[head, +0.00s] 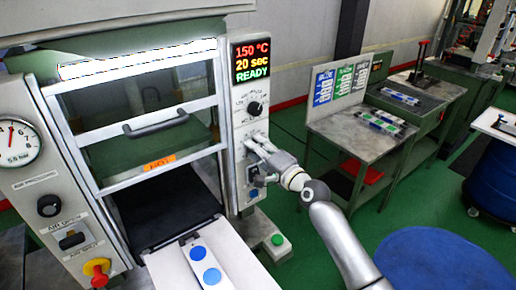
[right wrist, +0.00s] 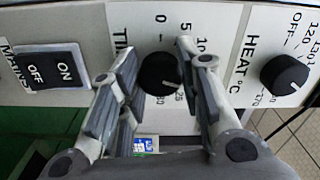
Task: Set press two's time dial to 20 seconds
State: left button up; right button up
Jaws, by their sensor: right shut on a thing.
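The press in front of me has a display (head: 252,60) that reads 150 °C, 20 sec and READY. My right gripper (head: 254,143) reaches the panel from the right, below the heat dial (head: 255,108). In the right wrist view its two fingers stand on either side of the time dial, shut on it. In the head view the gripper hides the time dial. My left gripper is not in view.
The heat dial also shows right of the time dial in the right wrist view (right wrist: 285,75), and the mains switch (right wrist: 48,66) is at the left. A pressure gauge (head: 14,144) and red knob (head: 97,270) are at the left. A side table (head: 362,142) stands at the right.

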jog(key=shift+m, duration=1.1)
jog(key=o, duration=1)
jog(key=shift+o, duration=0.2)
jog(key=shift+s+d, duration=0.1)
jog(key=v, duration=1.1)
jog(key=shift+s+d, duration=0.2)
jog(key=shift+s, duration=0.15)
jog(key=shift+f, duration=0.1)
